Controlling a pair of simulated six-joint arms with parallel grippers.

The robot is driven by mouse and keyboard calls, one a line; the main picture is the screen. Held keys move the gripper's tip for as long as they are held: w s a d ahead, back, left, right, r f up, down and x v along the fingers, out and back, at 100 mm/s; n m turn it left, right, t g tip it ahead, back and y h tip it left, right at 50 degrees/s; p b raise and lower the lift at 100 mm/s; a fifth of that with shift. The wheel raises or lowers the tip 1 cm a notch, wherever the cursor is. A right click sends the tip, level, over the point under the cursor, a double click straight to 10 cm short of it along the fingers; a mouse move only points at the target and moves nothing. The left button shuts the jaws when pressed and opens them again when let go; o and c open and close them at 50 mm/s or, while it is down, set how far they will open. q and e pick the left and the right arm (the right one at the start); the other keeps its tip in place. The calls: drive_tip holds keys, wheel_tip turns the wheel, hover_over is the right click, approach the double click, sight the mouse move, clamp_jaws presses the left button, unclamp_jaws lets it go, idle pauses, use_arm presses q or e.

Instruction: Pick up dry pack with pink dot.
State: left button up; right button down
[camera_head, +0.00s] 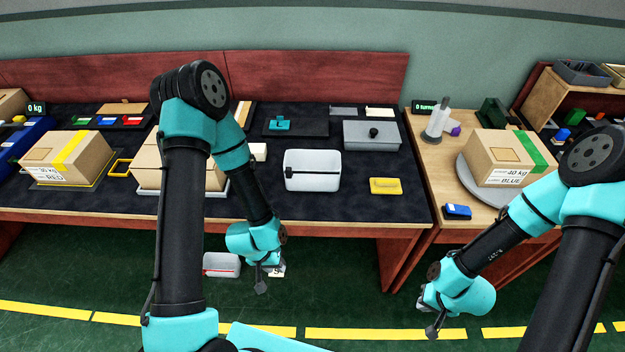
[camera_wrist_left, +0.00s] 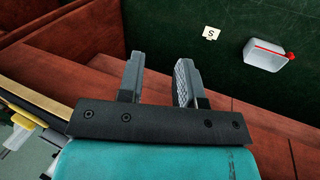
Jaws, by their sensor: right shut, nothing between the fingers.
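I cannot make out a dry pack with a pink dot in either view. My left gripper (camera_head: 262,286) hangs in front of the dark bench, overlapping a white card marked S in the head view. In the left wrist view its two fingers (camera_wrist_left: 158,80) stand apart with nothing between them. The card (camera_wrist_left: 210,33) and a white container with a red strip (camera_wrist_left: 269,54) lie on the green floor beyond. The container also shows in the head view (camera_head: 220,264). My right gripper (camera_head: 433,331) is shut and empty, low over the floor in front of the right-hand table.
The dark bench (camera_head: 340,213) holds a white bin (camera_head: 312,170), a yellow item (camera_head: 385,186), a grey lidded box (camera_head: 371,135) and cartons (camera_head: 66,158). A carton with green tape (camera_head: 506,157) sits on a round plate on the wooden table. Open floor lies between the grippers.

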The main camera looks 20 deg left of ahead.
use_arm(q)
drive_tip(key=shift+o, duration=0.3)
drive_tip(key=o, duration=0.7)
drive_tip(key=shift+o, duration=0.2)
drive_tip(key=shift+w, duration=0.1)
